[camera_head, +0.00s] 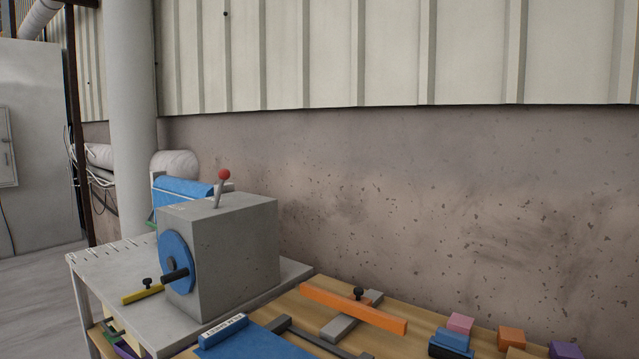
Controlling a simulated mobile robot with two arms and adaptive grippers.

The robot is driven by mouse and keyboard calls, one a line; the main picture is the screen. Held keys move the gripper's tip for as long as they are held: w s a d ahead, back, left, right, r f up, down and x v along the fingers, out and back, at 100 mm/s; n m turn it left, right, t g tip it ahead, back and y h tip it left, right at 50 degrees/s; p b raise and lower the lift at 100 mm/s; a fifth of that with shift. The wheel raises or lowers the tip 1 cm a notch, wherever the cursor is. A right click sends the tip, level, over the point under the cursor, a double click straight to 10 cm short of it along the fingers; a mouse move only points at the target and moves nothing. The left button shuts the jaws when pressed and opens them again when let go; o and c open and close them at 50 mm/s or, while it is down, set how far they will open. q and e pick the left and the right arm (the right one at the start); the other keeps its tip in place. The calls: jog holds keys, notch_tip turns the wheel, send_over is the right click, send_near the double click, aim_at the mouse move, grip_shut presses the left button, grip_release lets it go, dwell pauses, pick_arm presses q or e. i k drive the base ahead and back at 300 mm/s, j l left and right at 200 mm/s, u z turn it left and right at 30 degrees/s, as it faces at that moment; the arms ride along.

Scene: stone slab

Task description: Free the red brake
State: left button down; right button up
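A grey box (235,255) stands on a grey metal table at the left of the picture. A short lever with a red ball knob (224,174) sticks up from the top of the box and leans slightly right. A blue wheel (174,264) is on the box's left face, with a black handle (176,275) sticking out from it. I cannot tell whether the red lever is engaged. Neither of my grippers is in view.
A yellow bar (143,295) with a black knob lies at the table's front. An orange bar (352,308) crosses a grey block on the wooden table (290,312). A blue labelled piece (223,330) and several coloured blocks (459,324) lie nearby. A wall stands behind.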

aim_at(224, 174)
jog(key=i+j+z, duration=0.5)
jog(key=j+z, duration=0.3)
jog(key=j, duration=0.15)
jog(key=i+j+z, duration=0.25)
jog(key=j, duration=0.15)
jog(key=k, duration=0.05)
